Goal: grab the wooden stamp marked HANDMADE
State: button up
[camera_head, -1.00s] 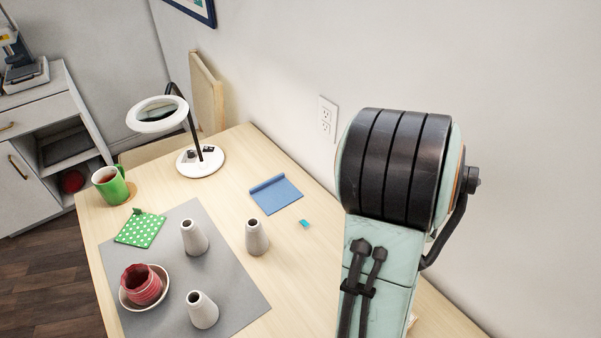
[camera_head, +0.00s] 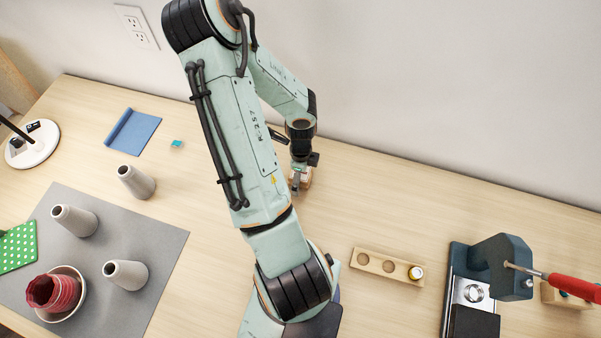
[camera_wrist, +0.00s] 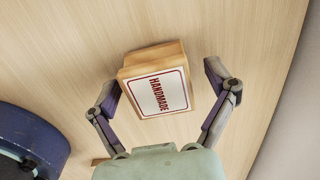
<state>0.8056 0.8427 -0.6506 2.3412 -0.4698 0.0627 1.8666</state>
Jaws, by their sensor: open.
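The wooden stamp (camera_wrist: 158,92) is a light wood block with a white, red-bordered face that reads HANDMADE. In the wrist view it lies between the two spread fingers of my gripper (camera_wrist: 168,88), with visible gaps on both sides. My gripper is open and holds nothing. In the head view my gripper (camera_head: 298,180) points down at the table near the wall, and the stamp (camera_head: 306,179) is partly hidden behind it.
A wooden holder (camera_head: 375,262) with round holes stands right of my arm. A dark press (camera_head: 490,270) with a red handle is at the right. A dark blue round thing (camera_wrist: 30,140) shows in the wrist view.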

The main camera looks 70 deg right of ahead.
jog(key=c, duration=1.2)
jog(key=shift+c, duration=0.2)
